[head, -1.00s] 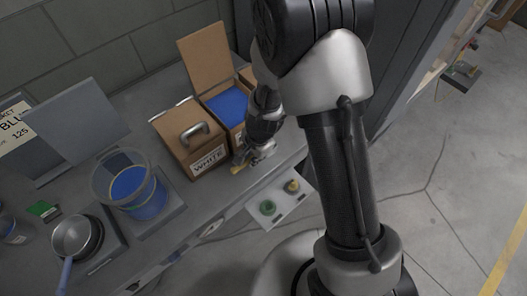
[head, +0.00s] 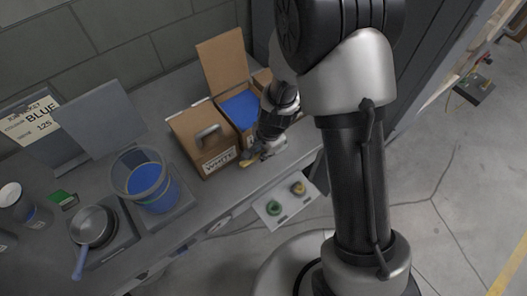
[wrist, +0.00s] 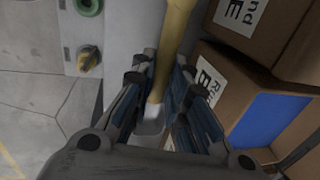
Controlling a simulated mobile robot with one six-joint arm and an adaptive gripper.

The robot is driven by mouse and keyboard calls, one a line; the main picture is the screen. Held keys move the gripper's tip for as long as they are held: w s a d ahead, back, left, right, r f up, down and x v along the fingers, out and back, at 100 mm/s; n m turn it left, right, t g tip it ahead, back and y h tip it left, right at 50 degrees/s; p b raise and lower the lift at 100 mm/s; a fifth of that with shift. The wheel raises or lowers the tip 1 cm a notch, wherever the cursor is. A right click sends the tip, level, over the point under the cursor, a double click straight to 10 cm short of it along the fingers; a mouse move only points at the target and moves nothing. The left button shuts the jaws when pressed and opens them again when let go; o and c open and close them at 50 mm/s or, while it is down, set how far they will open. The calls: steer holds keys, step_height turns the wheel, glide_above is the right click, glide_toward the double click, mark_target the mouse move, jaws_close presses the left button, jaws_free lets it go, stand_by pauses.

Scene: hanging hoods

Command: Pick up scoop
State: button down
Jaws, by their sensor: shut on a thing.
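My gripper (head: 258,154) is at the front edge of the bench, just right of the carton labelled WHITE. In the wrist view my gripper (wrist: 165,105) has its fingers closed on both sides of a yellow-handled tool, taken as the scoop (wrist: 173,38). The yellow part runs up out of the picture, and a pale, greyish end lies between the fingers. In the head view the yellow of the scoop (head: 248,161) shows at the fingertips. Its bowl is not clearly seen.
The WHITE carton (head: 222,160) and an open carton with blue contents (head: 214,92) stand close by. A clear bucket with blue contents (head: 128,183) and a blue-handled pan (head: 78,262) are left. A button panel (head: 282,213) is on the bench front.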

step_height(320, 180, up, 15)
steer(key=p, duration=0.6)
steer(key=shift+r+p, duration=0.2)
steer(key=shift+p, duration=0.15)
